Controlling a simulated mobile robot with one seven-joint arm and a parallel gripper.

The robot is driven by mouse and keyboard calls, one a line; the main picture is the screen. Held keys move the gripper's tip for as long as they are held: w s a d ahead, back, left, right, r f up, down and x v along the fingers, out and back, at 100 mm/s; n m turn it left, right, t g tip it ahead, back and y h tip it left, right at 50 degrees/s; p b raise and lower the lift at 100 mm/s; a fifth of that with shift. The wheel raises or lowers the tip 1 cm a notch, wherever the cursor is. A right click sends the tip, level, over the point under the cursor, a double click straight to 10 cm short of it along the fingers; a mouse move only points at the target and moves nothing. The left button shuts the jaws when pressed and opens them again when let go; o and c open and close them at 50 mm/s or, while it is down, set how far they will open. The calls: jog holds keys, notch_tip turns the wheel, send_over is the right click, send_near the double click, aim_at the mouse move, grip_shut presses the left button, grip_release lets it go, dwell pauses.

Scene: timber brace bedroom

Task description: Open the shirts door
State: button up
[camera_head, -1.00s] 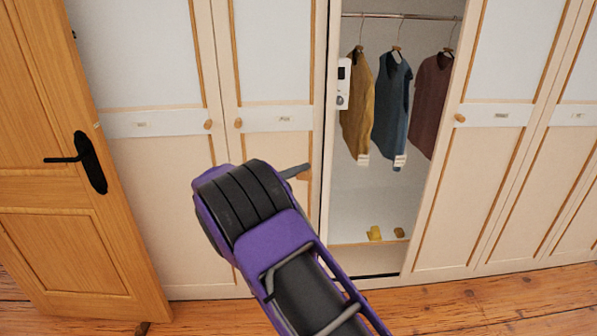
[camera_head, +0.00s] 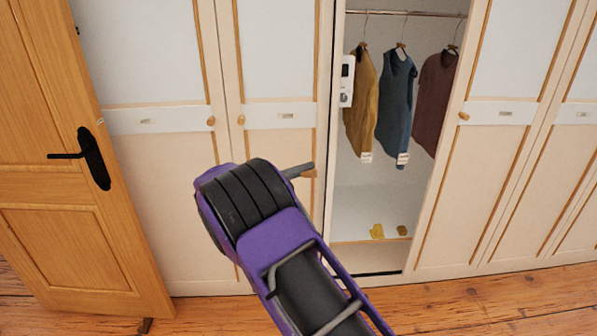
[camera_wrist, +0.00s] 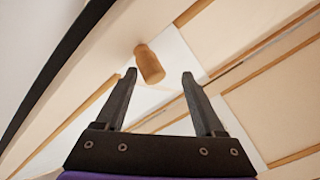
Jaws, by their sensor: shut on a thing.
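The wardrobe section with hanging shirts is open in the head view: a mustard shirt (camera_head: 361,100), a blue one (camera_head: 395,100) and a dark red one (camera_head: 434,100) hang on a rail. A narrow panel (camera_head: 326,120), seen nearly edge-on, stands at the left side of this opening; it looks like the shirts door, swung out. My gripper (camera_head: 304,171) is just left of it, beside a small wooden knob (camera_head: 309,174). In the wrist view my gripper (camera_wrist: 160,77) has a finger on each side of the knob (camera_wrist: 149,63), shut on it near the fingertips.
Closed wardrobe doors with knobs stand to the left (camera_head: 280,200) and right (camera_head: 480,180). A wooden room door (camera_head: 60,230) with a black handle is at far left. A white box (camera_head: 346,80) sits by the opening. Wooden floor (camera_head: 500,305) shows in front.

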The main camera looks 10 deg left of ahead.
jog(key=v, duration=1.7)
jog(key=shift+a+b, duration=0.2)
jog(key=shift+b, duration=0.1)
jog(key=shift+s, duration=0.15)
